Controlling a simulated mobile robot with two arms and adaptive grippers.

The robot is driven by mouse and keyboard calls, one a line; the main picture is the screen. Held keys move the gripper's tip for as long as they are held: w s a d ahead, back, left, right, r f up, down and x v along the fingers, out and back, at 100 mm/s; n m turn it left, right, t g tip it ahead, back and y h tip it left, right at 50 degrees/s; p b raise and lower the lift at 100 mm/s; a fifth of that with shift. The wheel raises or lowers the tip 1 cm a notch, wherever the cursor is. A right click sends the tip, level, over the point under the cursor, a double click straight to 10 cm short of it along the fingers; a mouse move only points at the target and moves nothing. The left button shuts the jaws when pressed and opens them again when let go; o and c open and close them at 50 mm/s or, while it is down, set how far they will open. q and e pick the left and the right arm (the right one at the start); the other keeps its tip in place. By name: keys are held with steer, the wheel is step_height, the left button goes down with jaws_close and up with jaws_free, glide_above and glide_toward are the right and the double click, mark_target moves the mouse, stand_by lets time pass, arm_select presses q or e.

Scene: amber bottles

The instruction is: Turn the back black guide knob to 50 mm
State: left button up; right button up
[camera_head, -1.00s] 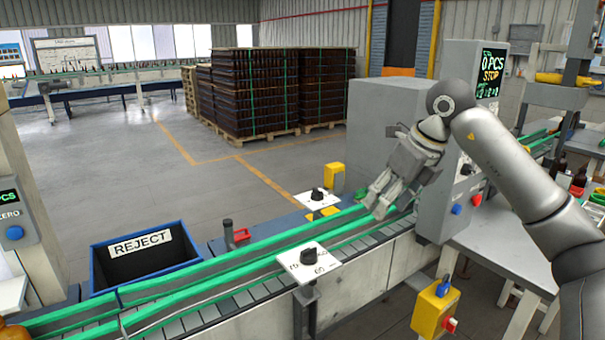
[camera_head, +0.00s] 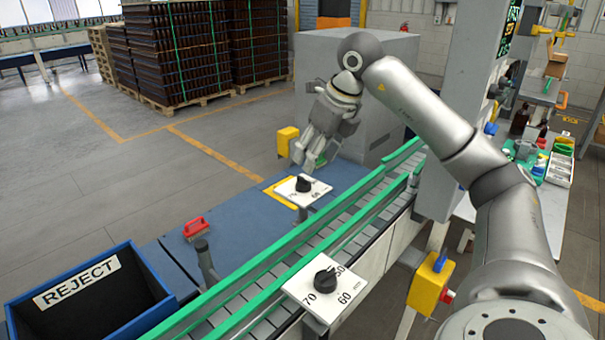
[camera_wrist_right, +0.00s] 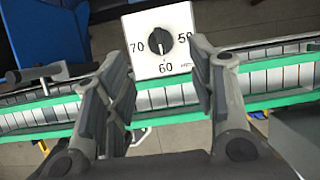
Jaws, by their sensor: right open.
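The back black guide knob (camera_head: 303,185) sits on a white dial plate (camera_head: 318,194) at the far side of the conveyor. The knob also shows in the right wrist view (camera_wrist_right: 157,41), with 70 to its left, 60 below and 50 to its right. Its pointer seems to face down, near 60. My right gripper (camera_head: 301,158) is just above and behind this plate in the head view. Its open, empty fingers (camera_wrist_right: 158,95) are apart below the dial in the wrist view, not around the knob. My left gripper is out of view.
A second black knob (camera_head: 325,281) on a white plate stands at the front side of the conveyor (camera_head: 285,262). A grey cabinet (camera_head: 385,70) stands behind my arm.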

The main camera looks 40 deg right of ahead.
mark_target(305, 179)
steer(key=x, duration=0.6)
steer(key=shift+w+f, duration=0.25)
steer(key=shift+w, duration=0.05)
steer(key=shift+w+f+p, duration=0.15)
steer(key=shift+f+p, duration=0.2)
steer(key=shift+f, duration=0.2)
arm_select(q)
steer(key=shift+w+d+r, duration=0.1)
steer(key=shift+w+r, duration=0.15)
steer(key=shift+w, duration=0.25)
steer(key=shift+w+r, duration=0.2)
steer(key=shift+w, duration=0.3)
arm_select(e)
steer(key=shift+f, duration=0.1)
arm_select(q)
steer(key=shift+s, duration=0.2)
arm_select(e)
steer(key=shift+c, duration=0.3)
steer(key=c, duration=0.9)
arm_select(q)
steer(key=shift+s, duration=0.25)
